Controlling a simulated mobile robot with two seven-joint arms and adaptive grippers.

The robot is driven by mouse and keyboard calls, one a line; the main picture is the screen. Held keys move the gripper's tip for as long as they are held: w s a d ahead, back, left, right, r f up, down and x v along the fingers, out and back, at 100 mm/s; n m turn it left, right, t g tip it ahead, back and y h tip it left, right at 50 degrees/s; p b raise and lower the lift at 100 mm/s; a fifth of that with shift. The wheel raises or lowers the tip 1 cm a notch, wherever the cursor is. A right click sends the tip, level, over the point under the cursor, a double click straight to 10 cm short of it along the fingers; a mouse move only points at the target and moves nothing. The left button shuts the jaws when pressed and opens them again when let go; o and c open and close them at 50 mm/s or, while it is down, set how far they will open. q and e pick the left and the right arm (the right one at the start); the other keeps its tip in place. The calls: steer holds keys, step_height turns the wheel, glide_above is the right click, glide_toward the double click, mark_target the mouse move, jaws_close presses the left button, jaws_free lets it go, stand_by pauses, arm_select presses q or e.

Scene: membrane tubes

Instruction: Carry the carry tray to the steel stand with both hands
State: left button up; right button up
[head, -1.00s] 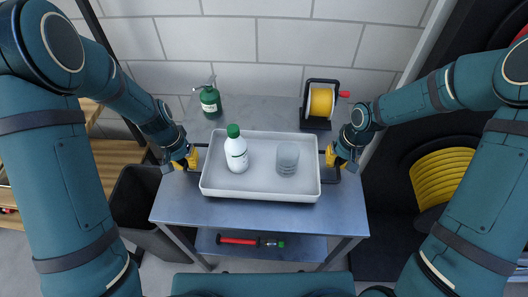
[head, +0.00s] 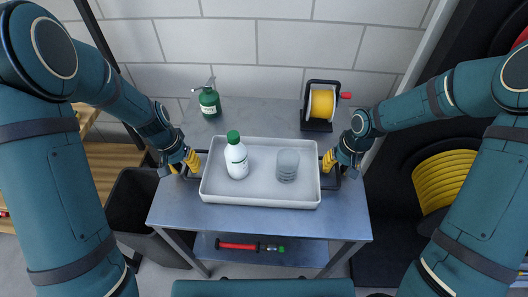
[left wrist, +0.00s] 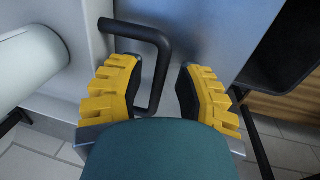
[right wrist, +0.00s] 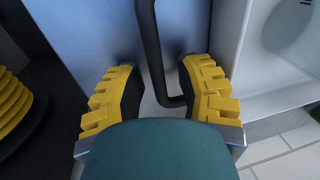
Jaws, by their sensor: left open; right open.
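The carry tray (head: 260,202) is pale grey with a black handle at each end. It rests level on a grey metal table (head: 255,220), which looks like the steel stand. A white bottle with a green cap (head: 236,160) and a clear cup (head: 287,166) stand upright in it. My left gripper (head: 187,164) is open at the left handle; in the left wrist view the handle (left wrist: 163,55) runs between its fingers. My right gripper (head: 334,163) is open at the right handle; in the right wrist view that handle (right wrist: 153,50) lies between its fingers, apparently unclamped.
A green pump bottle (head: 209,102) and a yellow reel in a black frame (head: 321,104) stand at the back of the table. A red and black tool (head: 238,245) lies on the lower shelf. A dark bin (head: 140,215) stands left. A tiled wall closes the back.

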arm_select(q)
step_height(320, 180, up, 10)
steer(key=a, duration=0.2)
steer(key=shift+r, duration=0.25)
arm_select(e)
step_height(320, 180, up, 12)
steer(key=d, duration=0.2)
steer(key=shift+s, duration=0.15)
stand_by(0.3)
